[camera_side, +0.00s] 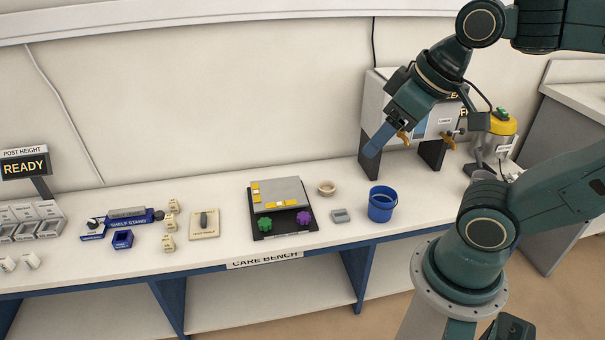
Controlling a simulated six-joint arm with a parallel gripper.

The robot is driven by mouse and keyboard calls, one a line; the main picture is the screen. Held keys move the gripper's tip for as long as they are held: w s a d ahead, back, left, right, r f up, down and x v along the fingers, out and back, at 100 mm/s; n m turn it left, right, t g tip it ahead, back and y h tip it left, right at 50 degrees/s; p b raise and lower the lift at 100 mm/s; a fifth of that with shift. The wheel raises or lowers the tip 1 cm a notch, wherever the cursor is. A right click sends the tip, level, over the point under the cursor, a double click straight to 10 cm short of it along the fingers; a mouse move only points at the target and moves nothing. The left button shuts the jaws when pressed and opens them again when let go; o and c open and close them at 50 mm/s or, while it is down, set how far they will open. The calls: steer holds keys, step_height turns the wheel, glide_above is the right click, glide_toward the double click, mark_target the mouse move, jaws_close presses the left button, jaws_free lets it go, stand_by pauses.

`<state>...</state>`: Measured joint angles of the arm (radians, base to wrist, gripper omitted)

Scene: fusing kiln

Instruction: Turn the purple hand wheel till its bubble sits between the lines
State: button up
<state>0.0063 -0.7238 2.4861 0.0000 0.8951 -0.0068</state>
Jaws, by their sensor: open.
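The purple hand wheel (304,217) sits at the front right of a dark levelling base (283,233) on the bench. A green hand wheel (265,225) sits to its left on the same base. A grey plate (277,191) lies behind the wheels, with small yellow bubble vials (263,207) along its front and left edges. The bubbles and lines are too small to read. My gripper (371,152) is open, up and to the right of the purple wheel, in front of the kiln. It is well apart from the wheel and touches nothing that I can see.
A cream ring (327,188), a grey block (341,216) and a blue bucket (381,207) stand right of the base. The kiln (375,100) is behind my gripper. A lever plate (205,226) lies to the left. The bench front between them is clear.

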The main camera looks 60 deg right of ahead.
steer(key=w+d+f+g, duration=0.1)
steer(key=w+d+g, duration=0.15)
steer(key=w, duration=0.85)
steer(key=g, duration=0.3)
glide_above(304, 216)
step_height(304, 216, down, 34)
steer(key=shift+r, duration=0.15)
steer(key=shift+f, duration=6.9)
steer(key=c, duration=1)
